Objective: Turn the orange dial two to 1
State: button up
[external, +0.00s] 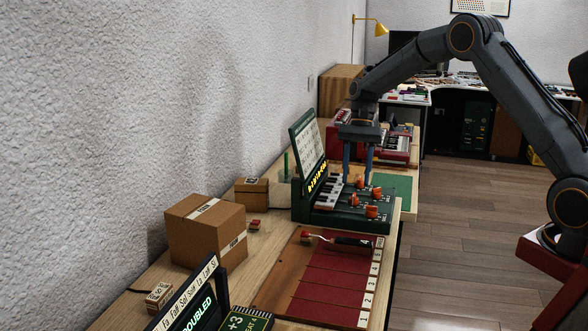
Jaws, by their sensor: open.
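A green console (345,217) with a small piano keyboard (328,193) stands on the wooden bench, with an upright panel (308,148) and a lit yellow display at its back. Several orange dials sit on its top, among them a front one (371,211), one on the right (376,193) and one further back (360,183). I cannot read their labels or settings, nor tell which is dial two. My gripper (358,181) points down over the console, its two fingers apart and empty, near the back dials. I cannot tell whether it touches one.
A red board (325,278) with a numbered strip lies in front, with a black-handled tool (352,241) on it. Cardboard boxes (205,230) stand left by the wall. A red keyboard device (396,150) is behind my gripper. A green mat (402,184) lies right of the console.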

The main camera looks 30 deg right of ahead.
aim_at(354, 194)
jog(key=shift+p+x, duration=0.6)
jog(key=shift+x, duration=1.95)
jog(key=c, duration=1)
jog(key=shift+n, duration=0.3)
jog(key=n+h+b, duration=0.1)
jog(key=n, duration=0.2)
jog(key=shift+w+a+g, duration=0.15)
jog(key=shift+g, duration=0.25)
jog(key=shift+a+r+n+h+b, duration=0.1)
jog(key=shift+n+h+b, duration=0.85)
jog(key=shift+n, duration=1.65)
